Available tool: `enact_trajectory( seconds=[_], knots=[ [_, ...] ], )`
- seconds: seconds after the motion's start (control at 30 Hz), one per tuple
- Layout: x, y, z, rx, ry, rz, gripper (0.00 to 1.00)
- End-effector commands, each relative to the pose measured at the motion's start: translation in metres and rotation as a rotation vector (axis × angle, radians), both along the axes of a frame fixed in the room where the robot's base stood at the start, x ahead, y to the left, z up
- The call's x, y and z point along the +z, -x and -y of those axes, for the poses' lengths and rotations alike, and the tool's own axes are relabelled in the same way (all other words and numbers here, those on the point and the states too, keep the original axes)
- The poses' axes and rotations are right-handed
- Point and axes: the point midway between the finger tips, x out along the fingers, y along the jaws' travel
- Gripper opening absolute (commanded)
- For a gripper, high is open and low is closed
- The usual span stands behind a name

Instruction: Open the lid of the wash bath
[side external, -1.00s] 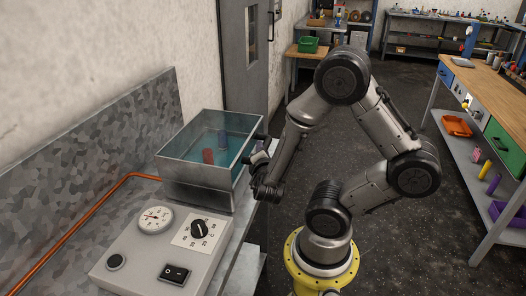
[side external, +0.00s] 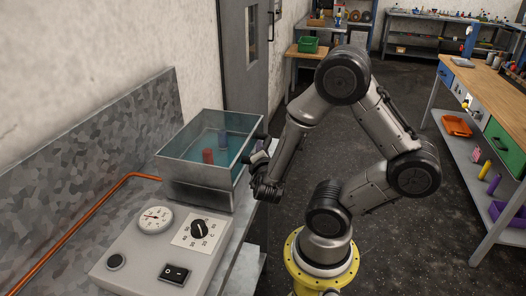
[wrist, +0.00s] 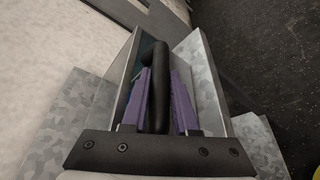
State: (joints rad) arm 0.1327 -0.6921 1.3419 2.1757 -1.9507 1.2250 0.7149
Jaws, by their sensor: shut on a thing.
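The wash bath (side external: 196,180) is a grey metal tank on the bench, left of my arm. Through its top I see teal liquid with a red drum (side external: 208,156) and a blue-purple drum (side external: 222,139) in it. The lid is see-through and hard to make out; I cannot tell how far it is raised. My gripper (side external: 259,157) is at the tank's right side. In the wrist view, its purple fingers are shut on a black bar handle (wrist: 157,83), one on each side.
A control box (side external: 160,245) with a gauge, dial and switch stands in front of the bath. An orange pipe (side external: 90,215) runs along the bench at left. A wooden workbench (side external: 490,85) stands at right. The floor between is open.

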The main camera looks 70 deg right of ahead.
Motion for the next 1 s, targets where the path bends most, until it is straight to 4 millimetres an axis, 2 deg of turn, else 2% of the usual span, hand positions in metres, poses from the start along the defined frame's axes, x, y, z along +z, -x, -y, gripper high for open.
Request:
enact_trajectory(
  seconds=[0.27,0.57,0.77,1.0],
  knots=[
    [0.019,-0.004,0.0,-0.001,0.001,-0.058,0.0],
    [0.065,-0.021,0.0,-0.001,-0.001,-0.235,0.0],
    [0.102,-0.041,0.0,0.0,-0.002,-0.389,0.0],
    [0.143,-0.076,0.0,-0.001,-0.003,-0.589,0.0]
  ],
)
